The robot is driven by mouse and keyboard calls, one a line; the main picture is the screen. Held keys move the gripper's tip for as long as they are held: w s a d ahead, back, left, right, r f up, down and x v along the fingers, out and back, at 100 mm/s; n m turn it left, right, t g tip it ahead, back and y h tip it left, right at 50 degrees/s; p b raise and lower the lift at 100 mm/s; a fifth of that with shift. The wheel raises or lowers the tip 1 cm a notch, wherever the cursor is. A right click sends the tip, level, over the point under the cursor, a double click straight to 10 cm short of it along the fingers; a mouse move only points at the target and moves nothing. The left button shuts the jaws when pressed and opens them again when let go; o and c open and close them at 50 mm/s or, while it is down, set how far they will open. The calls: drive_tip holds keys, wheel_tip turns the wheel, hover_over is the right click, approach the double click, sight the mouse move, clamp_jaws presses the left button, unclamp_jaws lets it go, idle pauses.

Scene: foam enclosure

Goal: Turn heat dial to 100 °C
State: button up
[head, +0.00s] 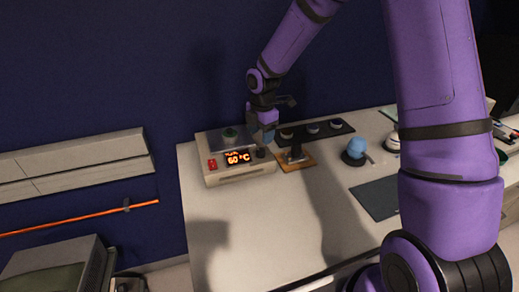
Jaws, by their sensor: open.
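The heater (241,174) is a beige box at the back left of the white table. Its lit orange display (239,157) reads 60 °C. A small dark heat dial (261,153) sits on its front, right of the display. A red switch (212,164) is left of the display. My gripper (264,132) is open and points down, just above and close to the dial. I cannot tell whether its fingers touch the heater. A small green item (230,133) sits on the heater's top.
Right of the heater are a wooden block with a metal piece (295,159), a black strip with round items (313,131), a blue ball on a dark base (356,150) and a dark mat (378,197). The front left tabletop is clear.

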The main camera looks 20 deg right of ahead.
sight(260, 151)
wheel_tip(260, 151, down, 7)
drive_tip(key=shift+w+f, duration=0.1)
drive_tip(key=shift+w, duration=0.05)
idle(0.4)
drive_tip(key=c, duration=0.9)
